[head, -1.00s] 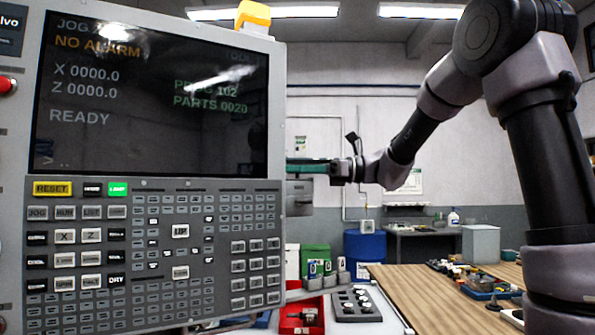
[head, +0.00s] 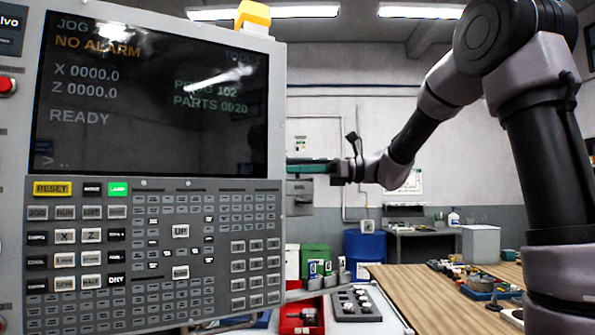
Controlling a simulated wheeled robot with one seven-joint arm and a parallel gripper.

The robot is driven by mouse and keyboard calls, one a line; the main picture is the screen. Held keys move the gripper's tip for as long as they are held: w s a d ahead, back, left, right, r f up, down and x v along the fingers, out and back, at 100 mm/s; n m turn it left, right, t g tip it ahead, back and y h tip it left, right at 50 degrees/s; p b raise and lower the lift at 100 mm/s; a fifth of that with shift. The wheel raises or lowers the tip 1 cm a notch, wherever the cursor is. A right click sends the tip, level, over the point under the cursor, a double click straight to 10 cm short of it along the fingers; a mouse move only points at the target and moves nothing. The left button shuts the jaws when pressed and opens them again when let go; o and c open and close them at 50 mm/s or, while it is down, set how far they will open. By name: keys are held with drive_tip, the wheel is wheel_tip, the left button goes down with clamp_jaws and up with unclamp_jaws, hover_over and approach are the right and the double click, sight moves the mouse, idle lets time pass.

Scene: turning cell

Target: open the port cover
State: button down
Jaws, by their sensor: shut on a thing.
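The large grey control panel (head: 160,255) fills the left side, its screen reading READY and NO ALARM. My gripper (head: 304,167) is seen from the side just beyond the panel's right edge, with its teal fingers pointing left. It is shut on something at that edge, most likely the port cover. The panel edge and the fingers hide the held part, so I cannot tell how far the cover stands open. A grey box-like part shows just below the fingers.
Below are a red bin (head: 291,318) and a dark tray (head: 369,311) of small parts. A wooden bench (head: 440,290) stands at right, with a blue drum (head: 365,251) behind. A yellow-orange item (head: 254,15) sits on the panel top.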

idle(0.5)
drive_tip(key=w, duration=0.1)
drive_tip(key=w+a, duration=0.1)
drive_tip(key=w, duration=0.1)
drive_tip(key=w+a, duration=0.1)
drive_tip(key=shift+w+a, duration=0.2)
drive_tip(key=shift+w, duration=0.15)
drive_tip(key=c, duration=1)
unclamp_jaws()
drive_tip(key=shift+d, duration=0.1)
drive_tip(key=d, duration=1)
drive_tip(key=shift+s+d, duration=0.2)
drive_tip(key=shift+d, duration=0.15)
